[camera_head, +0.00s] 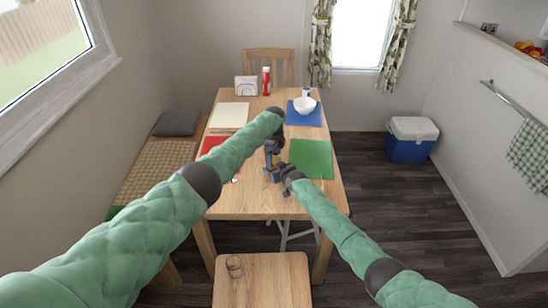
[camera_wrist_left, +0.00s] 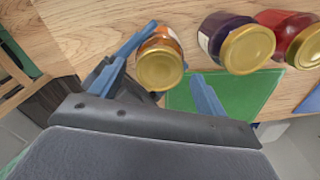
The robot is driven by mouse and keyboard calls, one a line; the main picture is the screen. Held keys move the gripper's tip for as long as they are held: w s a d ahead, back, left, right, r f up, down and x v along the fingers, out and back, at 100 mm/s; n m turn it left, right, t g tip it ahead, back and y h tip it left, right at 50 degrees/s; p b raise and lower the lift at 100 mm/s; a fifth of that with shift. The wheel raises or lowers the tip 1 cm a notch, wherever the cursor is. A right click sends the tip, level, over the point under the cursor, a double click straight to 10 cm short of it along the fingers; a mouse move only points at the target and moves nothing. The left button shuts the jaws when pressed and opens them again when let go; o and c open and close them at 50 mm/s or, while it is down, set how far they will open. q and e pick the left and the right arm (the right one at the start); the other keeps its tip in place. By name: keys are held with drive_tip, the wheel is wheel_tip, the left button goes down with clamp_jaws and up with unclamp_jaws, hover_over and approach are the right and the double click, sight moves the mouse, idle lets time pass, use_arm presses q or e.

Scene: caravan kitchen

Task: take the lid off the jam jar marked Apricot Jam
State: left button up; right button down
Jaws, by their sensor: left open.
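In the left wrist view, a jar with orange contents and a gold lid (camera_wrist_left: 160,68) stands on the wooden table. Its label cannot be read; the orange colour fits apricot jam. The lid is on it. My left gripper (camera_wrist_left: 174,54) is open, one blue finger on each side of this jar; I cannot tell whether either finger touches it. In the head view my left gripper (camera_head: 270,155) is over the middle of the table, and my right gripper (camera_head: 272,174) is close below it. The right fingers are too small to judge. The jars are mostly hidden there.
A purple jar (camera_wrist_left: 238,44) and a red jar (camera_wrist_left: 290,38), both gold-lidded, stand right of the orange jar. A green mat (camera_head: 312,158), a blue mat (camera_head: 303,118) with a white bowl (camera_head: 304,105), a cream mat (camera_head: 229,115) and a red mat (camera_head: 212,144) lie around.

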use_arm(q)
drive_tip(key=shift+r, duration=3.55)
drive_tip(key=shift+c, duration=0.3)
drive_tip(key=shift+f, duration=3.9)
drive_tip(key=shift+c, duration=0.4)
drive_tip(key=c, duration=0.9)
drive_tip(key=o, duration=1)
drive_tip(key=shift+o, duration=0.2)
drive_tip(key=shift+r, duration=2.25)
